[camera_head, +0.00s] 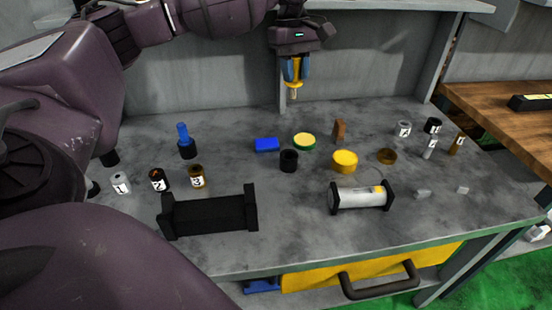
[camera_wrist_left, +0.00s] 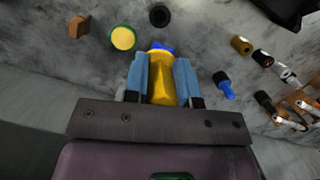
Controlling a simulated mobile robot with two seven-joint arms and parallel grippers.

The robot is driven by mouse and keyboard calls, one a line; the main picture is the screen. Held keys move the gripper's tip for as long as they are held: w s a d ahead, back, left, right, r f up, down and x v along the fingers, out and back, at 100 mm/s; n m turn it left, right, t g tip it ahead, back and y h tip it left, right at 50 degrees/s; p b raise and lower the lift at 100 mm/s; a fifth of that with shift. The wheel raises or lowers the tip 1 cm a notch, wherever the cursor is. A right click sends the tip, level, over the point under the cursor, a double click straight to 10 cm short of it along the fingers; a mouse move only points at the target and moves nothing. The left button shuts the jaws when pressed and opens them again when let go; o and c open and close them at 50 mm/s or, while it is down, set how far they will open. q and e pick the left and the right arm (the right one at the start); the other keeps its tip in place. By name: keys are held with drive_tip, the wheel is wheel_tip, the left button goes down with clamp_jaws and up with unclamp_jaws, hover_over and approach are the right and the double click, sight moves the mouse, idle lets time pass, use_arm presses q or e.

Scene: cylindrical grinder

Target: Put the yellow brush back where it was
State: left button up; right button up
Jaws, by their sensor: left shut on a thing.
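My left gripper (camera_head: 295,68) is shut on the yellow brush (camera_head: 294,88), held upright in the air above the back of the grey bench. The brush also shows between the blue fingers in the left wrist view (camera_wrist_left: 162,82). A black cup (camera_head: 288,161) stands open in the middle of the bench, below and in front of the gripper; it also shows in the left wrist view (camera_wrist_left: 159,16). A blue brush (camera_head: 183,134) stands in a similar black holder (camera_head: 187,152) at left. My right gripper is not in view.
Around the black cup are a blue block (camera_head: 266,144), a green-yellow disc (camera_head: 304,141), a brown block (camera_head: 339,131) and a yellow cylinder (camera_head: 344,161). A black stand (camera_head: 209,215) and a grey cylinder in black ends (camera_head: 359,196) are in front. Numbered cups stand left and right.

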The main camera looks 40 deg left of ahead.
use_arm(q)
drive_tip(key=shift+s+a+n, duration=0.15)
drive_tip(key=shift+s+n, duration=0.2)
drive_tip(key=shift+n, duration=0.15)
drive_tip(key=shift+h, duration=0.3)
drive_tip(key=shift+d+f+n, duration=0.15)
drive_tip(key=shift+d+n, duration=0.05)
drive_tip(key=shift+n, duration=0.2)
drive_tip(key=a+x, duration=0.1)
drive_tip(key=x, duration=0.5)
drive_tip(key=w+a+b+x, duration=0.1)
drive_tip(key=a+x, duration=0.1)
drive_tip(key=x, duration=0.4)
drive_tip(key=a+f+b+x, duration=0.1)
drive_tip(key=x, duration=0.6)
drive_tip(key=shift+w+a, duration=0.15)
drive_tip(key=shift+w, duration=0.1)
drive_tip(key=shift+f, duration=0.1)
drive_tip(key=shift+f, duration=0.4)
